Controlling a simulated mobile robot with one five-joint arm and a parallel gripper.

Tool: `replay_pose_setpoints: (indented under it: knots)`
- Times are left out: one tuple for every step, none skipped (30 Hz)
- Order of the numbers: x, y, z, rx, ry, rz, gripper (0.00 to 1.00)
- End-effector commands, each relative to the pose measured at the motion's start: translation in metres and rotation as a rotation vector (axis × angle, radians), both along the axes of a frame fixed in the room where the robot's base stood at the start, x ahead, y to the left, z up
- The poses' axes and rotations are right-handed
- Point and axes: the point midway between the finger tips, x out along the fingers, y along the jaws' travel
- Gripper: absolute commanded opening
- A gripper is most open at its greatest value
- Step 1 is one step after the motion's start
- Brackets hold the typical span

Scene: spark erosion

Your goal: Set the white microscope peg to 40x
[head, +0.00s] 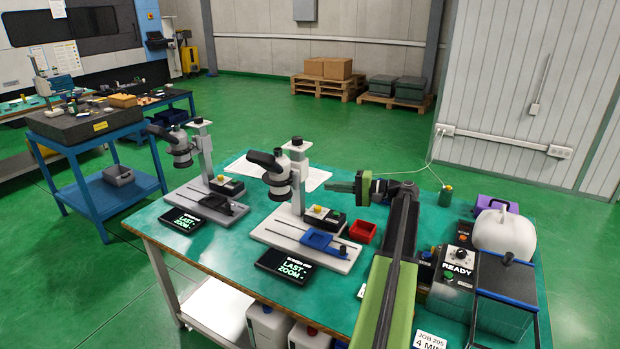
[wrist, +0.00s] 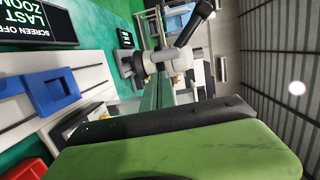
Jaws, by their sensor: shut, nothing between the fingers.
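Two microscopes with pale columns and dark eyepieces stand on the teal table: one near the middle (head: 279,174) and one at left (head: 181,148). I cannot tell which the task calls white, and no zoom peg or 40x mark is legible. My gripper (head: 340,187) is shut and empty, pointing left, just right of the middle microscope's head. In the wrist view its fingers (wrist: 163,92) point at that microscope's head (wrist: 152,62); I cannot tell whether they touch. The screens before the middle (head: 292,270) and left (head: 184,220) microscopes read "LAST ZOOM -".
A blue tray (head: 321,240) sits on the middle microscope's base, beside a red bin (head: 363,231). My arm crosses the table's right part. A control box reading READY (head: 457,262) and a white rounded container (head: 505,235) stand at right. A paper sheet (head: 310,178) lies behind.

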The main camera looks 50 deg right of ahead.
Motion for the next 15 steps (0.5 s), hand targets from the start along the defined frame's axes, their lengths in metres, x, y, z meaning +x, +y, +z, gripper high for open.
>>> replay_pose_setpoints:
  knots:
    - [-0.016,-0.023,0.009,0.014,-0.034,-0.032,0.00]
    - [-0.023,-0.030,0.013,0.020,-0.052,-0.044,0.00]
    - [-0.030,-0.038,0.017,0.026,-0.068,-0.057,0.00]
    - [-0.034,-0.041,0.019,0.030,-0.076,-0.062,0.00]
    - [-0.036,-0.043,0.021,0.031,-0.081,-0.065,0.00]
    - [-0.037,-0.044,0.021,0.032,-0.085,-0.068,0.00]
    - [-0.037,-0.044,0.022,0.033,-0.086,-0.068,0.00]
    - [-0.037,-0.043,0.022,0.033,-0.086,-0.067,0.00]
    - [-0.035,-0.042,0.022,0.032,-0.085,-0.067,0.00]
    - [-0.033,-0.041,0.021,0.032,-0.085,-0.066,0.00]
    - [-0.031,-0.040,0.021,0.032,-0.084,-0.066,0.00]
    - [-0.027,-0.038,0.021,0.032,-0.084,-0.065,0.00]
    - [-0.022,-0.037,0.021,0.032,-0.084,-0.065,0.00]
    - [-0.017,-0.035,0.021,0.032,-0.084,-0.065,0.00]
    - [-0.010,-0.031,0.021,0.032,-0.083,-0.064,0.00]
